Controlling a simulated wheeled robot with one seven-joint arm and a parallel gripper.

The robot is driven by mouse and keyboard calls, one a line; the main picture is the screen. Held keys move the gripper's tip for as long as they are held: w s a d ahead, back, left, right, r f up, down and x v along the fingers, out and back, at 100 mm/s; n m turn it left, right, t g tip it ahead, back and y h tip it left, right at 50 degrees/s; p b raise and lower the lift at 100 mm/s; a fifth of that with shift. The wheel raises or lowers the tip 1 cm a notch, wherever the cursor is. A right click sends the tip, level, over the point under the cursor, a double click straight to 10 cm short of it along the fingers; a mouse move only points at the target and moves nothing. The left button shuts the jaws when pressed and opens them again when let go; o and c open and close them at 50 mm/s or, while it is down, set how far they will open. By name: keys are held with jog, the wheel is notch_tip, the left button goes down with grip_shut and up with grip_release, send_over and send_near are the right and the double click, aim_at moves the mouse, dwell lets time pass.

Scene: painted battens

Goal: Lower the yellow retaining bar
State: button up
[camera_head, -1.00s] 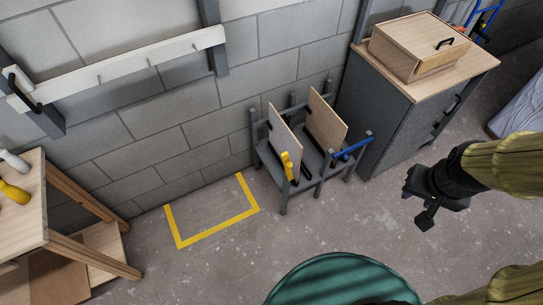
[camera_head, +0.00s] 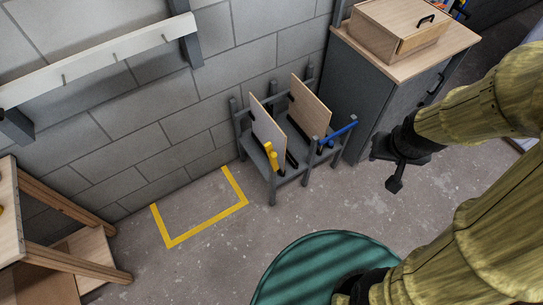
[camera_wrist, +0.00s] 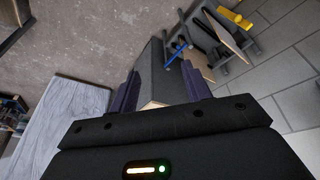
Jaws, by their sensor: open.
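The yellow retaining bar (camera_head: 271,156) is at the front left of a small grey rack (camera_head: 272,190) on the floor, beside a wooden board (camera_head: 267,133). It looks raised and steeply tilted. A blue bar (camera_head: 338,134) sticks out at the rack's right bay, by a second board (camera_head: 310,104). My gripper (camera_head: 394,184) is to the right of the rack, apart from it. In the wrist view my gripper (camera_wrist: 160,90) is open and empty; the yellow bar (camera_wrist: 236,19) shows at the top right, beyond the blue bar (camera_wrist: 178,53).
A dark cabinet (camera_head: 360,82) with a wooden top stands right of the rack. A yellow floor outline (camera_head: 208,226) lies left of it, empty. A wooden bench (camera_head: 62,246) is at the left edge. A grey block wall (camera_head: 100,120) runs behind. Floor before the rack is clear.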

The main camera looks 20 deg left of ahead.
jog(key=w+a+f+n+t+y+b, duration=0.1)
jog(key=w+a+f+n+t+b, duration=0.15)
jog(key=w+f+b, duration=0.4)
jog(key=w+a+f+n+t+y+b, duration=0.1)
jog(key=a+f+n+y+b, duration=0.2)
jog(key=f, duration=0.6)
jog(key=w+a+f+n+t+b, duration=0.1)
jog(key=w+a+f+t+b, duration=0.15)
jog(key=f+b, duration=0.45)
jog(key=s+a+f+n+t+y+b, duration=0.1)
jog(key=a+f+n+y+b, duration=0.1)
jog(key=a+f+y+b, duration=0.2)
jog(key=s+a+f+n+t+y+b, duration=0.1)
jog(key=s+a+f+n+y+b, duration=0.1)
jog(key=a+f+y+b, duration=0.3)
jog(key=a+f+b, duration=0.3)
jog(key=f+b, duration=0.4)
jog(key=f, duration=0.3)
jog(key=shift+s+f+y, duration=0.15)
jog(key=shift+s+y, duration=0.15)
jog(key=shift+w+a+f+b, duration=0.15)
jog(key=shift+a+b, duration=0.05)
jog(key=shift+b, duration=0.15)
